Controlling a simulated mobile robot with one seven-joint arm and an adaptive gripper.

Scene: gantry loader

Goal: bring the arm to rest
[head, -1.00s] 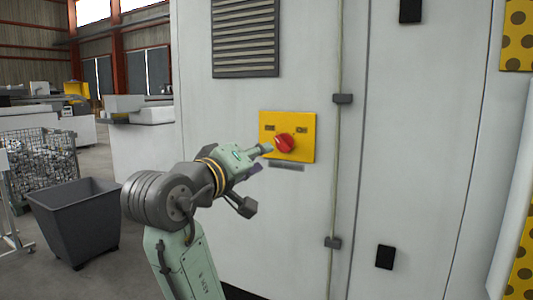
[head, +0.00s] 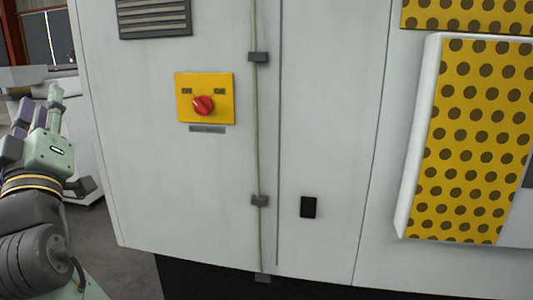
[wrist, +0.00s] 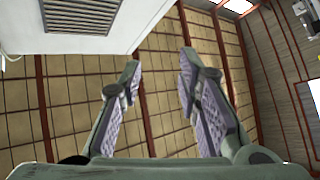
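My gripper (head: 40,112) is at the left edge of the head view, pointing up, to the left of the grey cabinet and apart from it. In the wrist view my gripper (wrist: 158,85) shows its two fingers spread apart with nothing between them. The red rotary switch (head: 203,106) sits on a yellow plate (head: 222,84) on the cabinet front. The gripper is well to the left of the switch and does not touch it.
The grey cabinet (head: 320,130) fills most of the head view, with a vent grille (head: 153,18) at the top. A yellow dotted panel (head: 470,140) is at the right. The wrist view faces the roof and wall, with open space around the fingers.

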